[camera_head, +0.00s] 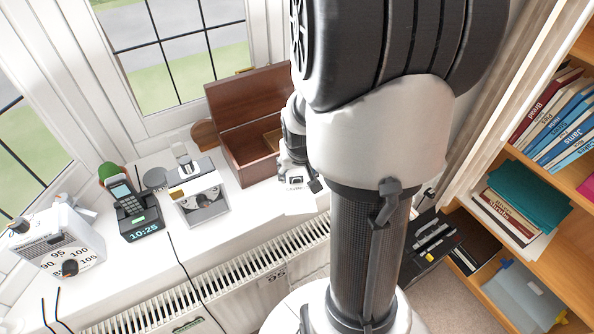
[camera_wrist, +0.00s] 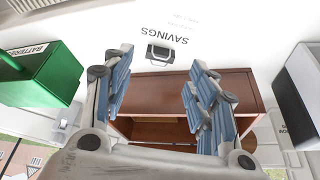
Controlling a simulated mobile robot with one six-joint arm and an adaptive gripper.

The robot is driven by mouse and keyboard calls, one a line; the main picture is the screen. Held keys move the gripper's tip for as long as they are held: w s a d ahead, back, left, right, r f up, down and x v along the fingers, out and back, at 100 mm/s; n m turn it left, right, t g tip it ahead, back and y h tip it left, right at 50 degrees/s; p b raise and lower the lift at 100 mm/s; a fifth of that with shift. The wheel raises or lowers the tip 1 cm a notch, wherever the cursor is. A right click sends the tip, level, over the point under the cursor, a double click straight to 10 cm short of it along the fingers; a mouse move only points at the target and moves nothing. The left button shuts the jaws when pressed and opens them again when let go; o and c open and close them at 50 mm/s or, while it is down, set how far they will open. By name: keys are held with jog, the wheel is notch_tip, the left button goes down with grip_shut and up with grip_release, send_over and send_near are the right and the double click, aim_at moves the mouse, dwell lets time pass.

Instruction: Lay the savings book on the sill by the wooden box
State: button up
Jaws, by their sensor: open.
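The savings book (camera_wrist: 190,25) is white, with the word SAVINGS and a dark purse picture, upside down in the wrist view. In the head view it shows as a pale sheet (camera_head: 298,200) by the sill's front edge, partly hidden by my gripper; its outline blends with the white sill. The brown wooden box (camera_head: 252,172) stands just left of it, lid raised; it also shows in the wrist view (camera_wrist: 235,83). My gripper (camera_wrist: 160,66) is open, its blue-padded fingers apart with nothing between them. In the head view it (camera_head: 302,173) is beside the box's right end, over the book.
A green batteries box (camera_wrist: 45,75) shows in the wrist view. A bookshelf (camera_head: 550,240) stands right.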

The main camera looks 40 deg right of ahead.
jog(key=p+v, duration=0.2)
jog(key=v, duration=0.5)
jog(key=shift+r, duration=0.35)
